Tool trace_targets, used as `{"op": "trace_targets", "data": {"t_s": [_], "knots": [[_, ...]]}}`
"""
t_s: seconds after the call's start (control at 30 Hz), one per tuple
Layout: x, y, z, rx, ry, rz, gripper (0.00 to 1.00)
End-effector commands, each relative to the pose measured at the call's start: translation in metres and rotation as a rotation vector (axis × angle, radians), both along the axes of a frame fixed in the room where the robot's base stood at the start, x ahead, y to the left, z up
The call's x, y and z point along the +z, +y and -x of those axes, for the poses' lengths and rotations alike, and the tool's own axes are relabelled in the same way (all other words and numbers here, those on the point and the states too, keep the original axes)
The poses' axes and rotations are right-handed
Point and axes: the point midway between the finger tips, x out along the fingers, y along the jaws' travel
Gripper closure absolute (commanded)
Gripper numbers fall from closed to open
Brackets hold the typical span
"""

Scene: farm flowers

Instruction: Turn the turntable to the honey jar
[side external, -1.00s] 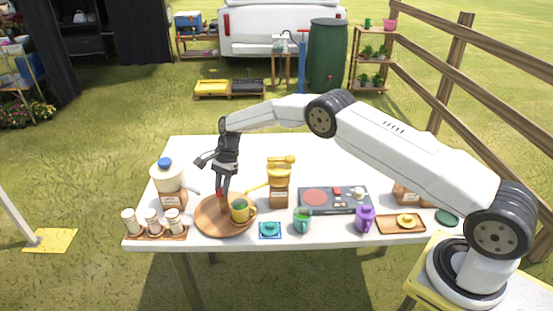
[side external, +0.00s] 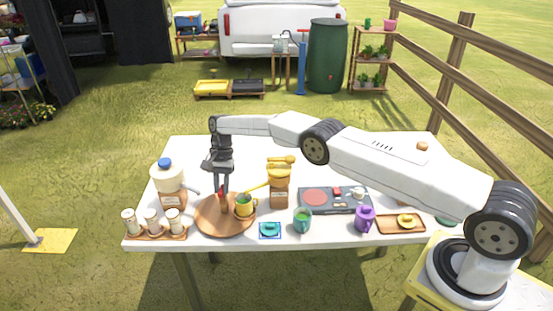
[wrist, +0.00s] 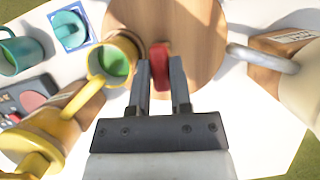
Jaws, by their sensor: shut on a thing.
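The round wooden turntable (side external: 215,224) lies at the left front of the white table. A yellow mug (side external: 244,205) with green inside stands on its right part. My gripper (side external: 223,193) points down over the turntable, its fingers shut on the turntable's red upright grip (wrist: 160,66), beside the mug. The yellow pot with a dipper-like spout (side external: 279,176), probably the honey jar, stands on a labelled wooden block right of and behind the turntable. It also shows at the lower left in the wrist view (wrist: 38,135).
A white jug with a blue lid (side external: 167,178) stands close left of the turntable. Several shakers on a rack (side external: 152,223) are at the front left. A teal mug (side external: 303,221) and blue coaster (side external: 270,230) lie to the right. The table's back is clear.

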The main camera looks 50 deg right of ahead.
Motion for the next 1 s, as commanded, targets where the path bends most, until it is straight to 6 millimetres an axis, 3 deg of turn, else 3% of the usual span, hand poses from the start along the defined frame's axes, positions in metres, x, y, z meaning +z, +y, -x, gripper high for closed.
{"op": "trace_targets", "data": {"t_s": [0.53, 0.57, 0.67, 1.0], "knots": [[0.0, -0.0016, -0.0004, 0.019, -0.001, 0.003, 1.0], [-0.0001, -0.0016, -0.0003, 0.019, -0.001, 0.003, 0.72], [0.0, -0.0014, -0.0003, 0.019, -0.001, 0.002, 0.4], [0.0003, -0.0004, -0.0003, 0.02, 0.0, 0.001, 0.4]]}}
